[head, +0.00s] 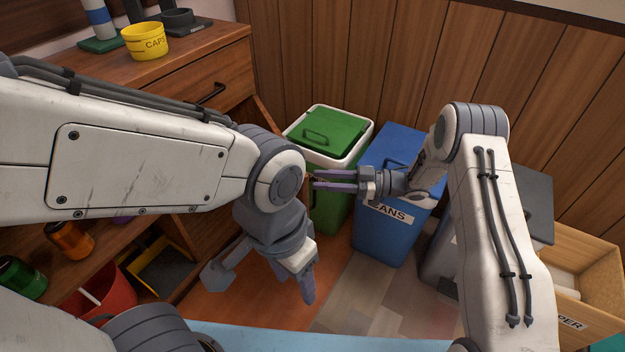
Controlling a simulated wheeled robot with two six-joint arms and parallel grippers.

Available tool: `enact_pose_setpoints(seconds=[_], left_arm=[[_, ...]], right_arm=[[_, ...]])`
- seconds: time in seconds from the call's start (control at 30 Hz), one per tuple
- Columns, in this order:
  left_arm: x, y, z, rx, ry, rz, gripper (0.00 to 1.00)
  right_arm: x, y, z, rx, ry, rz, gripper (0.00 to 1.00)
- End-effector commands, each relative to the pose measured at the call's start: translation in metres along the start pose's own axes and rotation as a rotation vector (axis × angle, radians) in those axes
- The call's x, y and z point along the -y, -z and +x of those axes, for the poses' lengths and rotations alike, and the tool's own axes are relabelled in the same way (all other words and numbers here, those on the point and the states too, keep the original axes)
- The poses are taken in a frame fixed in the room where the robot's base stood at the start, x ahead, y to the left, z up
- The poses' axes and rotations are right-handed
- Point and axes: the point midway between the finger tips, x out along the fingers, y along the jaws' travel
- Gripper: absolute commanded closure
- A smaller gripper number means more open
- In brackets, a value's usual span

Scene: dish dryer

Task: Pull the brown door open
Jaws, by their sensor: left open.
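A brown wooden panel (266,118), which looks like the door, stands out from the right side of the wooden cabinet (180,85). Most of it is hidden behind my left arm, so its handle and full angle cannot be seen. My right gripper (316,180) points left, its two thin fingers apart, with the tips close to the panel's far edge beside my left arm. Whether they touch it cannot be told. My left gripper (262,283) hangs lower, pointing down, with its fingers wide apart and nothing between them.
A green-lidded bin (330,133) and a blue bin (390,235) stand behind my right gripper. A grey bin and a cardboard box (590,265) are at right. Cans and a red bucket (100,295) show at lower left. A yellow cup (146,40) is on the cabinet top.

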Motion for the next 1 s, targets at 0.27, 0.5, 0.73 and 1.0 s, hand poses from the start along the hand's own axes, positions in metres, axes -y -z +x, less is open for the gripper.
enact_pose_setpoints(seconds=[0.27, 0.5, 0.73, 1.0], left_arm=[[-0.002, 0.001, -0.025, 0.0, 0.0, 0.0, 0.44], [-0.002, 0.002, -0.031, 0.0, 0.0, 0.0, 0.44], [-0.002, 0.002, -0.031, 0.0, 0.0, 0.0, 0.44], [-0.002, 0.002, -0.031, 0.0, 0.0, 0.0, 0.44]], right_arm=[[0.025, 0.034, -0.048, 0.003, -0.004, 0.006, 0.73], [0.035, 0.044, -0.066, 0.003, -0.002, 0.004, 0.73], [0.037, 0.044, -0.068, 0.003, -0.001, 0.004, 0.73], [0.023, 0.049, -0.055, 0.065, -0.049, -0.03, 1.0]])
